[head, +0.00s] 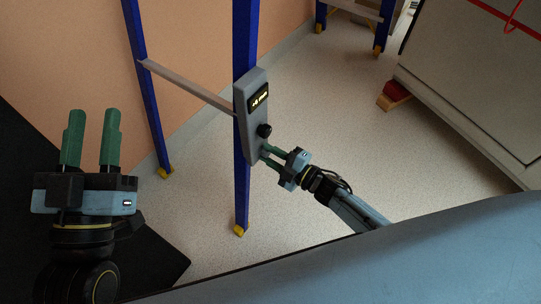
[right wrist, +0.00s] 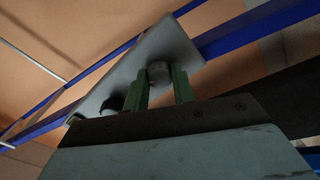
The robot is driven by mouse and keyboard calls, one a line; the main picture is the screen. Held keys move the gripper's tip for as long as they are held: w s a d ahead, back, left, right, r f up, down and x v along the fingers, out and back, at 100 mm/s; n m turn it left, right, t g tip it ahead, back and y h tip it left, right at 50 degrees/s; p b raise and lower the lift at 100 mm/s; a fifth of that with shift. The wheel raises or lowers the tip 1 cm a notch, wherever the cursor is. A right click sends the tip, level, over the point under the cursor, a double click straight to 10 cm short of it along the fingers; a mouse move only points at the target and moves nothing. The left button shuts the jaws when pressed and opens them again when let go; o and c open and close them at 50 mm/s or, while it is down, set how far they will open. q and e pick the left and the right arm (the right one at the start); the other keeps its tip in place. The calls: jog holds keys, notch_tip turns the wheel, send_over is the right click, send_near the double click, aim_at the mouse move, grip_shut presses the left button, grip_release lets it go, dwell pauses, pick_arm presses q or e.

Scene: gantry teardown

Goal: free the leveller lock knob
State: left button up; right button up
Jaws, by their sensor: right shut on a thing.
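A grey leveller box (head: 252,100) with a lit display is fixed to a blue upright. A black knob (head: 264,130) sticks out of its lower half, and it also shows in the right wrist view (right wrist: 115,103). My right gripper (head: 265,155) is at the box's lower end, below the black knob. In the right wrist view its green fingers are shut on a round grey knob (right wrist: 158,73) against the box face. Which knob is the lock knob is not marked. My left gripper (head: 93,112) is open and empty, at the left, away from the box.
Blue uprights (head: 148,90) with yellow feet and a grey crossbar (head: 190,87) stand by the orange wall. A large pale cabinet (head: 470,90) stands at the right, with a red and wooden block (head: 394,96) beside it. The floor between is clear.

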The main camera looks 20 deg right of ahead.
jog(key=shift+f+n, duration=0.1)
jog(key=shift+n, duration=0.4)
pick_arm(q)
jog(key=shift+s+a+r+t+h+b, duration=0.1)
jog(key=shift+s+r+t+h+b, duration=0.1)
jog(key=shift+s+r+t+b, duration=0.4)
jog(key=shift+s+a+r+t+h+b, duration=0.1)
jog(key=shift+s+r+t+h+b, duration=0.15)
jog(key=shift+r+t, duration=0.4)
pick_arm(e)
jog(key=shift+n, duration=2.2)
pick_arm(q)
jog(key=shift+t, duration=0.25)
pick_arm(e)
jog(key=o, duration=1)
pick_arm(q)
jog(key=w+f+g+y+p, duration=0.2)
jog(key=w+f+g+p, duration=0.1)
jog(key=f+g, duration=0.4)
jog(key=shift+a+f, duration=0.2)
jog(key=shift+f, duration=0.75)
pick_arm(e)
jog(key=shift+v, duration=6.75)
